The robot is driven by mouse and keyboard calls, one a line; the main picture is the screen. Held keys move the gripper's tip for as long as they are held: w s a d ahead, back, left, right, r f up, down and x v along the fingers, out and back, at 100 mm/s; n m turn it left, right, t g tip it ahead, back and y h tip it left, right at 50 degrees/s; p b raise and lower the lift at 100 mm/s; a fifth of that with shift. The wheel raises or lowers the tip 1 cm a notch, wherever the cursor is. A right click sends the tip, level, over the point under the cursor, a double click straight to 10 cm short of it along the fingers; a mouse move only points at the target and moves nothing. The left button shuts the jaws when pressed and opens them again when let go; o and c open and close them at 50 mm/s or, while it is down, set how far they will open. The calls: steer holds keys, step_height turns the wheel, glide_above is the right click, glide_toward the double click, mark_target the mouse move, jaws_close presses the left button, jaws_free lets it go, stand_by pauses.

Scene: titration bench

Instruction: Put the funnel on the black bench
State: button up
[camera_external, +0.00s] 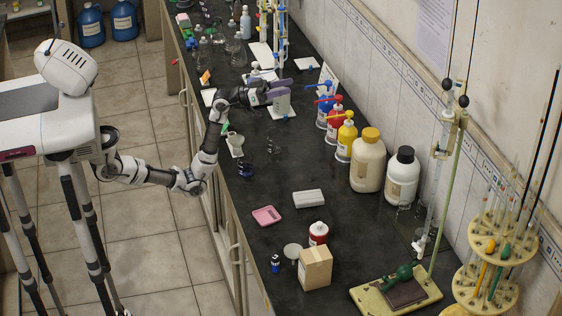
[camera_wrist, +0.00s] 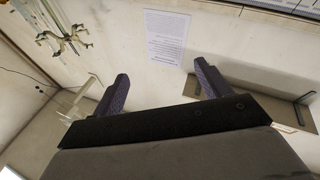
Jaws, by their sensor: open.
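The black bench (camera_external: 300,174) runs along the wall in the external view. A pale, cup-like piece (camera_external: 236,144) stands near its left edge, just below my forearm; it may be the funnel, but it is too small to tell. A whitish round piece (camera_external: 292,251) further toward the front could also be a funnel. My gripper (camera_external: 287,92) is above the far half of the bench, pointing right. In the wrist view my gripper (camera_wrist: 161,84) has its purple fingers wide apart with nothing between them.
Coloured pump bottles (camera_external: 346,139) and two large jars (camera_external: 368,162) stand along the wall. A cardboard box (camera_external: 315,268), a pink dish (camera_external: 267,215) and a white block (camera_external: 308,198) are nearer the front. Glassware (camera_external: 235,50) crowds the far end. The middle is fairly clear.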

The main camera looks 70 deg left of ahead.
steer(key=d+f+m+g+h, duration=0.15)
steer(key=d+f+g, duration=0.25)
steer(key=d, duration=0.6)
steer(key=d+f+m+g+h, duration=0.1)
steer(key=d+f+m+g, duration=0.25)
steer(key=d, duration=0.55)
steer(key=m+g+y, duration=0.3)
steer(key=g+y, duration=0.4)
steer(key=g, duration=0.3)
glide_toward(295, 257)
steer(key=shift+t, duration=0.25)
steer(key=f, duration=0.2)
steer(key=f+p, duration=0.1)
steer(key=f, duration=0.1)
steer(key=w+a+f+p, duration=0.1)
steer(key=f, duration=0.1)
steer(key=shift+w+p+x, duration=0.2)
steer(key=shift+p+x, duration=0.85)
steer(key=shift+x, duration=2.1)
steer(key=shift+a, duration=0.2)
steer(key=c, duration=1.1)
steer(key=shift+r, duration=0.15)
